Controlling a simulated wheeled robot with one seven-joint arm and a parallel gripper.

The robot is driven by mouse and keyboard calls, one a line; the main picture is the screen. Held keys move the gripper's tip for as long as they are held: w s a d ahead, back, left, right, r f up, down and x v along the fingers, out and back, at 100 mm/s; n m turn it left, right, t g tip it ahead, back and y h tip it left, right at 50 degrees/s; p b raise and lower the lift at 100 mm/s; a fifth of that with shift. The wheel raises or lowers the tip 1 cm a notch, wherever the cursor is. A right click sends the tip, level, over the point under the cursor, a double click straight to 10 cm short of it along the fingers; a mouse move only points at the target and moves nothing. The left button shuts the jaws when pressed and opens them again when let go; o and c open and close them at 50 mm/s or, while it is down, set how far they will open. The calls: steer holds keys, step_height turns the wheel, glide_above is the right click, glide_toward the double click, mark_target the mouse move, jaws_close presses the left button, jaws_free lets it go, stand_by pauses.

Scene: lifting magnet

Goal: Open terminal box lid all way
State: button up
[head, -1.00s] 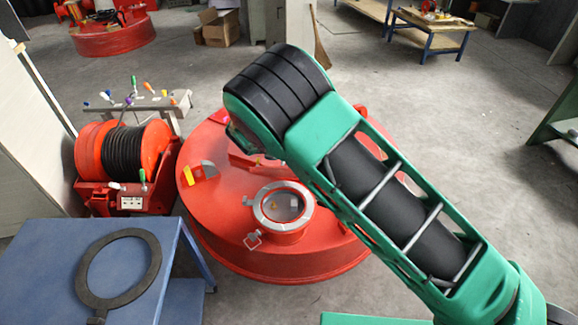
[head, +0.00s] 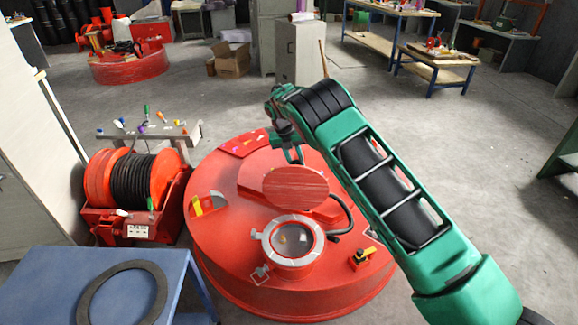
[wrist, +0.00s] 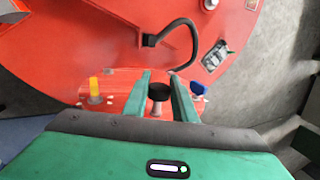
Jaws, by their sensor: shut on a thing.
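The terminal box (head: 265,243) is a round port with a pale bolted rim on top of the red lifting magnet (head: 225,262). Its opening is uncovered. The red round lid (head: 295,188) is raised behind the opening, its broad face towards the head camera; its exact angle is hard to tell. My gripper (head: 292,155) is at the lid's far side, partly hidden by the lid and arm. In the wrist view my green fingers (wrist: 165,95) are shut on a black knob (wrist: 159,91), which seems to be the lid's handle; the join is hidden.
A black cable (head: 347,220) curves beside the terminal box on the magnet. A red cable reel (head: 105,180) stands left of the magnet. A blue table (head: 50,275) with a black ring (head: 85,300) is at front left. Open floor lies to the right.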

steer(key=shift+w+f, duration=0.1)
steer(key=shift+w, duration=0.3)
steer(key=o, duration=1)
steer(key=shift+o, duration=0.2)
steer(key=v, duration=1)
steer(key=shift+w+r, duration=0.25)
steer(key=shift+r, duration=0.15)
